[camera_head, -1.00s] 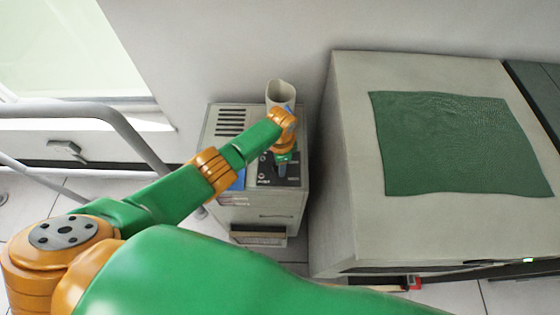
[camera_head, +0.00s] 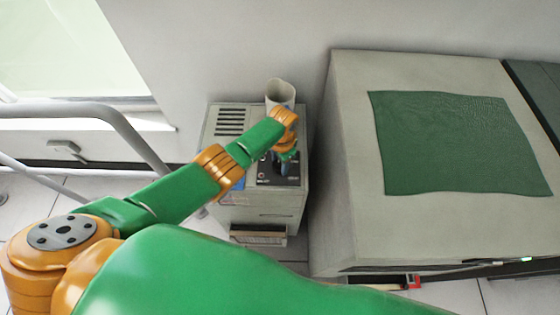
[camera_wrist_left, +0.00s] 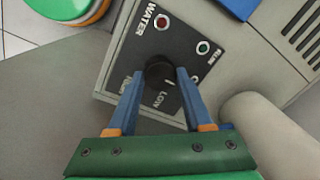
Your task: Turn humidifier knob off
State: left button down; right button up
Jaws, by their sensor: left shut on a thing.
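The humidifier (camera_head: 256,211) is a grey box standing on the floor against the wall. Its dark control panel (camera_wrist_left: 190,45) carries the labels "WATER", "RUN" and "LOW" and small red and green lights. A round black knob (camera_wrist_left: 158,72) with a pale mark sits on this panel. My left gripper (camera_wrist_left: 161,77) is shut on the knob, one blue finger on each side. In the head view my left gripper (camera_head: 283,166) is over the panel, and my wrist hides the knob there. My right gripper is in neither view.
A pale spout (camera_head: 280,92) rises from the humidifier's top, close beside my wrist; a vent grille (camera_head: 230,122) is to its left. A large grey cabinet with a green cloth (camera_head: 455,145) stands to the right. A metal rail (camera_head: 125,128) is at the left.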

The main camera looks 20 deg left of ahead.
aim_at(280, 166)
pick_arm(q)
jog(key=shift+s+f, duration=0.1)
jog(key=shift+c, duration=1.6)
grip_release()
jog(key=shift+a, duration=0.1)
notch_tip(280, 166, up, 7)
jog(key=p, duration=0.4)
jog(key=shift+s+f, duration=0.1)
jog(key=shift+f, duration=0.1)
jog(key=shift+r, duration=0.35)
jog(key=shift+f, duration=0.1)
